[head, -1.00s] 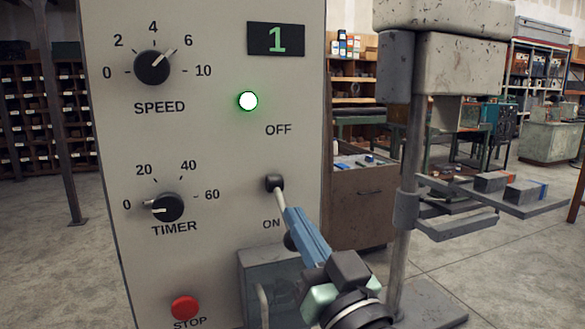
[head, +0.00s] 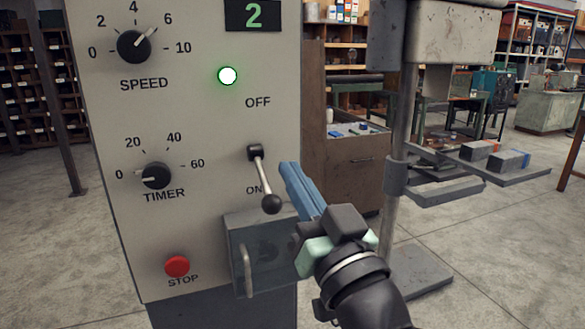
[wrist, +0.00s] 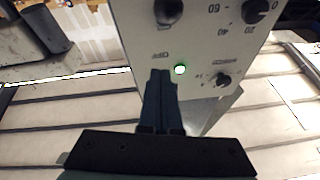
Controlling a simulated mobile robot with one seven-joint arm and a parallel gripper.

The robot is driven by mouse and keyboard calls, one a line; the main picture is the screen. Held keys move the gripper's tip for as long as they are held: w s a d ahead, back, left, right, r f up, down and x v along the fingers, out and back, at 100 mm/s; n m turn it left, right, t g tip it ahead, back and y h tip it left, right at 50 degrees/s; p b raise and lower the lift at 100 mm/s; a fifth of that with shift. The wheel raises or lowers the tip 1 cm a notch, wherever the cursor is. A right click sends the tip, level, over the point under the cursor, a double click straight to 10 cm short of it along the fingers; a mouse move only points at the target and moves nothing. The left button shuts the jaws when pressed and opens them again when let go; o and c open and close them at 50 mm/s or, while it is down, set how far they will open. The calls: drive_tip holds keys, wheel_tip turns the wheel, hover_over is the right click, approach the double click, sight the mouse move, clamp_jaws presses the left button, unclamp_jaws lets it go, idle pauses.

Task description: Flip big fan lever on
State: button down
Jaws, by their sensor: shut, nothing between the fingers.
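The lever (head: 263,180) is a metal rod with a black ball knob, on the front of the grey control panel (head: 190,120). It slants down from its black pivot, and its knob hangs beside and below the ON label. The OFF label is above the pivot. My gripper (head: 288,167) has its blue fingers shut and empty, just right of the lever rod and apparently apart from it. In the wrist view the shut fingers (wrist: 161,76) point at the upside-down panel, near the OFF label. A black round part at the top edge there may belong to the lever.
The panel also carries the speed dial (head: 134,46), timer dial (head: 155,175), red stop button (head: 177,266), lit green lamp (head: 227,76) and a display (head: 253,15) reading 2. A grey box (head: 262,255) juts out below the lever. A metal column (head: 397,160) stands at right.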

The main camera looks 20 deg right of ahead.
drive_tip(key=b+v, duration=0.1)
drive_tip(key=v, duration=0.6)
drive_tip(key=shift+s+a+f, duration=0.2)
drive_tip(key=shift+s+f, duration=0.05)
drive_tip(key=shift+f, duration=0.05)
